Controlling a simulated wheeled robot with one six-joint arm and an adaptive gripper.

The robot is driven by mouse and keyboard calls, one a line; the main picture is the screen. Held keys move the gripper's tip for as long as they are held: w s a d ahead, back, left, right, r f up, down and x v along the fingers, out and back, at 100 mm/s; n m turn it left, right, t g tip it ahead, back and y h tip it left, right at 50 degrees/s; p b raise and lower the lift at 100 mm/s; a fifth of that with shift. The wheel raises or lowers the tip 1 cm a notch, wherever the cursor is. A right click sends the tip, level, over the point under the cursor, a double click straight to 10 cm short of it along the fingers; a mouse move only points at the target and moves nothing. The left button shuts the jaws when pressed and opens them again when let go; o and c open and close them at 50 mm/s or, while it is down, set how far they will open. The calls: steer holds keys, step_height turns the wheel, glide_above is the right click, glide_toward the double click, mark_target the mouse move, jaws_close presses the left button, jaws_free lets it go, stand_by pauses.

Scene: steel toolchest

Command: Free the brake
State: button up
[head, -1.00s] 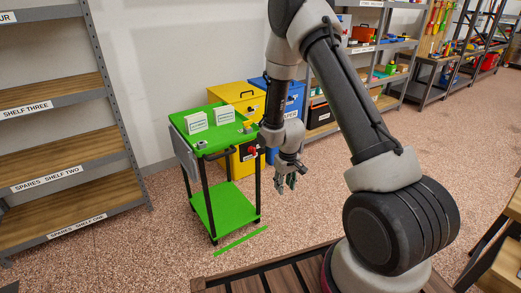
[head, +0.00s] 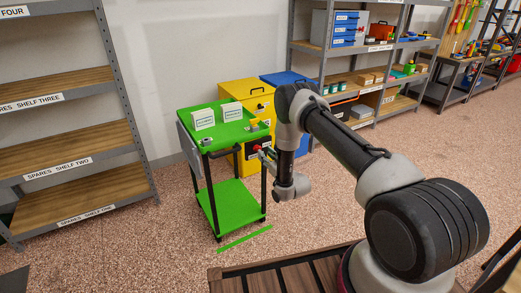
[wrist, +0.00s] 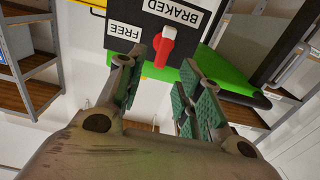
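The green cart (head: 238,205) stands left of my arm in the head view. Its black brake panel (wrist: 88,28) shows upside down in the wrist view, with a BRAKED label (wrist: 172,11) and a FREE label (wrist: 125,31). The red brake lever (wrist: 162,48) has a white end (wrist: 169,32) towards BRAKED; a bit of red also shows at the cart's side in the head view (head: 257,147). My gripper (wrist: 160,75) is open, its green-padded fingers apart. The lever shows between and beyond the fingertips; I cannot tell whether they touch it.
Two white cards (head: 203,119) stand on the cart's top. A yellow cabinet (head: 236,95) and a blue one (head: 285,80) stand behind it. Spares shelves (head: 60,123) are at left. A green line (head: 244,239) marks the floor, which is clear in front of the cart.

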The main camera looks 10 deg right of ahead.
mark_target(260, 148)
steer(key=x, duration=0.6)
steer(key=shift+w, duration=0.25)
jaws_close()
